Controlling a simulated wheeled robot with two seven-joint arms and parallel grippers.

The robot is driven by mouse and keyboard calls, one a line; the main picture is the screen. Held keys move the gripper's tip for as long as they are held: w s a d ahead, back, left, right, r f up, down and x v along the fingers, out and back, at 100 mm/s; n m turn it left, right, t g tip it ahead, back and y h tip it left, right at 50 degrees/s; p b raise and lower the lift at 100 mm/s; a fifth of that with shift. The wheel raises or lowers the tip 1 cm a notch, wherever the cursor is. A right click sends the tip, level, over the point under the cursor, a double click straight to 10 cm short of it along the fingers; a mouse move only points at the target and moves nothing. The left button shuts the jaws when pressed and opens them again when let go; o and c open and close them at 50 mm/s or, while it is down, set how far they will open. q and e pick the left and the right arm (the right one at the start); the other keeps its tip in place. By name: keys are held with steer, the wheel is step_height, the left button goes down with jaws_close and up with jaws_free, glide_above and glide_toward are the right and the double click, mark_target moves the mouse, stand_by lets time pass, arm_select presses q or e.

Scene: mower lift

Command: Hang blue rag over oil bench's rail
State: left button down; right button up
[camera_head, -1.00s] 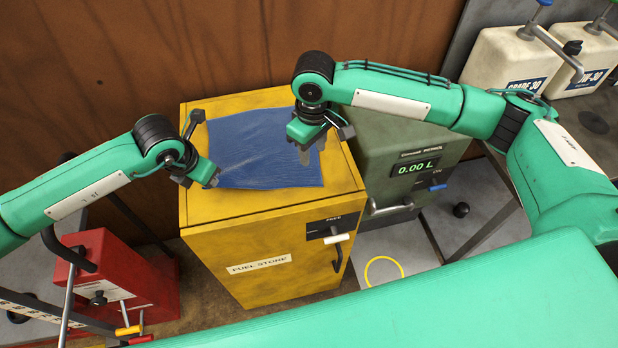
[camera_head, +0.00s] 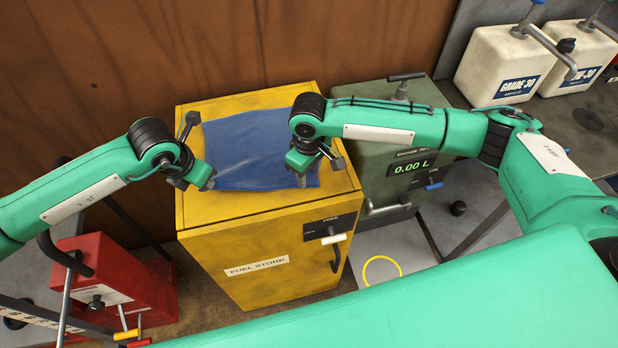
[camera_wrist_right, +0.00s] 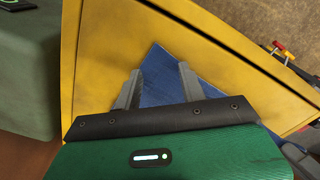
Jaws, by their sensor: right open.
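The blue rag (camera_head: 245,140) lies flat on top of the yellow fuel store cabinet (camera_head: 250,235). My left gripper (camera_head: 210,183) is at the rag's near left corner; whether its fingers are shut on the cloth is unclear. My right gripper (camera_head: 301,178) is low over the rag's near right corner. In the right wrist view the right gripper (camera_wrist_right: 158,85) has its fingers apart, with a corner of the rag (camera_wrist_right: 160,80) between them. The oil bench (camera_head: 560,130) is at the upper right; I cannot make out its rail.
Two white oil cans (camera_head: 505,65) (camera_head: 575,55) stand on the oil bench. A green fuel pump (camera_head: 400,175) stands right beside the cabinet. A red box (camera_head: 110,280) is at the lower left. The brown wall (camera_head: 200,50) is behind the cabinet.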

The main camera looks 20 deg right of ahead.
steer(key=shift+f, duration=0.1)
steer(key=shift+c, duration=0.5)
jaws_close()
steer(key=shift+r, duration=2.55)
